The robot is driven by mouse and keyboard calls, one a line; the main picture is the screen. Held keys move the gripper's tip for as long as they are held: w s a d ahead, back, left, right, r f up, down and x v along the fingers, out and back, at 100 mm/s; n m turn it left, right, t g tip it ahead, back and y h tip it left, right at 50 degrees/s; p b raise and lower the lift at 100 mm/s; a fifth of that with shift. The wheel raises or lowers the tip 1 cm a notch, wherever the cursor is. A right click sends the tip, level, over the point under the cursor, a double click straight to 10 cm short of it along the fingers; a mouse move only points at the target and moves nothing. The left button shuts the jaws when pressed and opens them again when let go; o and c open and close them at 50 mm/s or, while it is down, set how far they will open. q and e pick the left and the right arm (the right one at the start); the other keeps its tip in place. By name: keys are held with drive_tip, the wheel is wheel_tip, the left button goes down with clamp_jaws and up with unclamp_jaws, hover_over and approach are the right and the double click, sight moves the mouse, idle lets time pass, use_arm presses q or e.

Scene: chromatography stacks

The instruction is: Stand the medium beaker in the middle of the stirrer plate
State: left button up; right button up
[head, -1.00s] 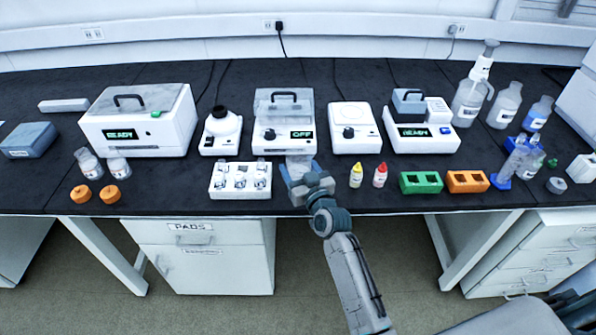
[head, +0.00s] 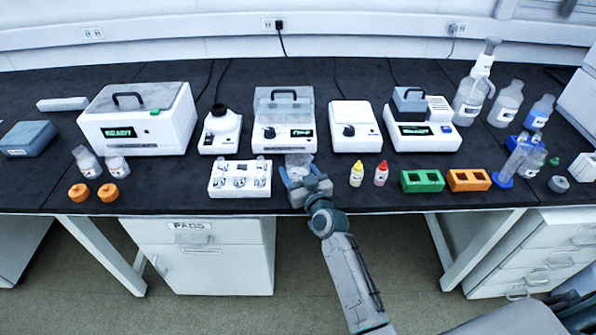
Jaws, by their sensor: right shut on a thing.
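The clear glass beaker (head: 298,162) shows at the front middle of the bench, just in front of the device with the clear lid. My right gripper (head: 298,179) is shut on it from the front, with blue fingers at its sides. The gripper hides the beaker's lower part, so I cannot tell whether it touches the bench. The stirrer plate (head: 356,113) is a white box with a flat top and a dark front knob, behind and to the right of the gripper. Its top is bare. My left gripper is not in view.
A lidded device (head: 284,140) stands behind the beaker. A white rack (head: 240,193) with several glass vessels is close to its left. Yellow-capped (head: 356,175) and red-capped (head: 381,175) bottles stand to the right, in front of the stirrer plate. A green block (head: 422,182) is farther right.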

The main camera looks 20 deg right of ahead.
drive_tip(key=o, duration=1.1)
